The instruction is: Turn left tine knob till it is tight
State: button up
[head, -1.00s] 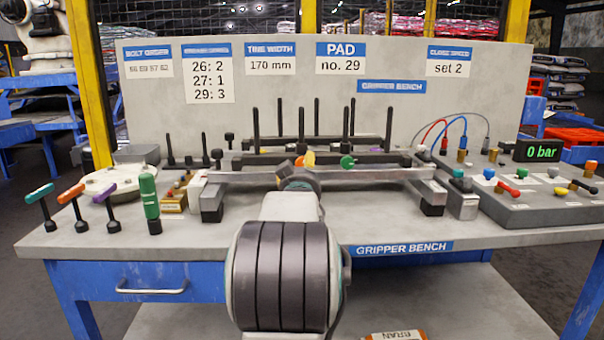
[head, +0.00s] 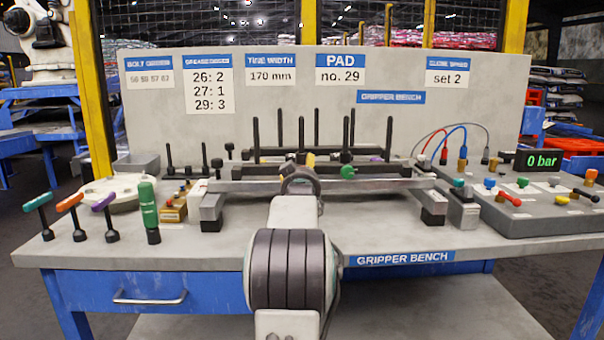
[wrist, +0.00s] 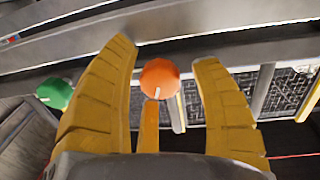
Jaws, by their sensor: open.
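In the wrist view an orange round knob (wrist: 160,78) with a white mark sits between the two yellow fingers of my gripper (wrist: 166,55). The fingers are open, with visible gaps on both sides of the knob. A green knob (wrist: 55,93), also with a white mark, lies outside the left finger. In the head view the green knob (head: 347,172) shows on the bench fixture (head: 240,186), right of my gripper (head: 309,162). The orange knob is hidden there behind my gripper and wrist.
Upright black posts (head: 350,128) stand on the bars behind my gripper. Teal, orange and purple T-handles (head: 104,203) and a green-handled tool (head: 148,204) stand at the left. A grey control box (head: 545,210) sits at the right. The bench front is fairly clear.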

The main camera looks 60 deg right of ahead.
jog(key=shift+c, duration=0.4)
jog(key=shift+r, duration=0.1)
grip_shut()
